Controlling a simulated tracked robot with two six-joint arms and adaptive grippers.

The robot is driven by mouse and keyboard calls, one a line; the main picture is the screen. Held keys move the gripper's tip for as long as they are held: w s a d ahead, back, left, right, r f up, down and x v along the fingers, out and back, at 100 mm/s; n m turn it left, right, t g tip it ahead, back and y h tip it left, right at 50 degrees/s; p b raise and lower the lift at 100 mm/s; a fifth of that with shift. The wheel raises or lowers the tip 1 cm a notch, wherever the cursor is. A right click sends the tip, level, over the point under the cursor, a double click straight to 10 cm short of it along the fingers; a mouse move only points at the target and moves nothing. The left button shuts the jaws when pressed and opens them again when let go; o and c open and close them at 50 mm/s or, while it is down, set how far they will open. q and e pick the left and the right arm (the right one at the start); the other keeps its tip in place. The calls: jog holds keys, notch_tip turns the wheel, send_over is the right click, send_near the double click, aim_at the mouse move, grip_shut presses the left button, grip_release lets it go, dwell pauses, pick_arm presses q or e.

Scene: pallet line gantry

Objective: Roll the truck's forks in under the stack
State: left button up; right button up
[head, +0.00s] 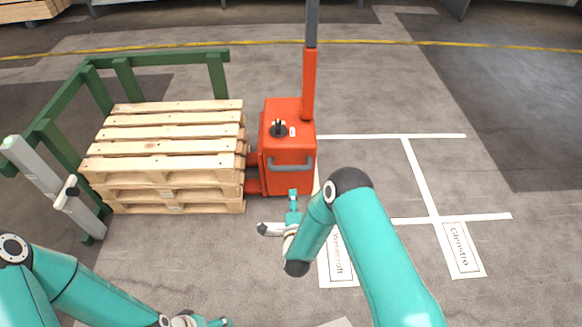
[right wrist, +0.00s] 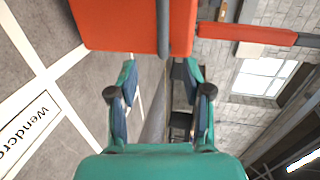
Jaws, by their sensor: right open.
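The orange-red truck (head: 290,140) stands upright against the right side of the pallet stack (head: 165,150). Low red parts (head: 252,186) at its left side reach the stack; how far the forks go under is hidden. A grey bar handle (head: 290,165) is on the truck's near face. My right gripper (head: 279,214) is open and empty, a little short of the truck's near face. In the right wrist view, the handle (right wrist: 163,25) shows ahead, roughly between the fingers and apart from them. My left gripper (head: 205,322) is partly cut off at the bottom edge.
A green rail frame (head: 150,58) stands behind and left of the stack, with a grey post (head: 55,185) at its near left. White floor lines and labels (head: 462,247) mark bays on the right. The floor right of the truck is clear.

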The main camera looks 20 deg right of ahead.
aim_at(292, 170)
jog(key=b+x, duration=0.6)
jog(key=x, duration=0.9)
jog(key=shift+w+d, duration=0.2)
jog(key=shift+w, duration=0.1)
jog(key=shift+w+d, duration=0.15)
jog(key=shift+w, duration=0.35)
jog(key=shift+r, duration=0.1)
grip_shut()
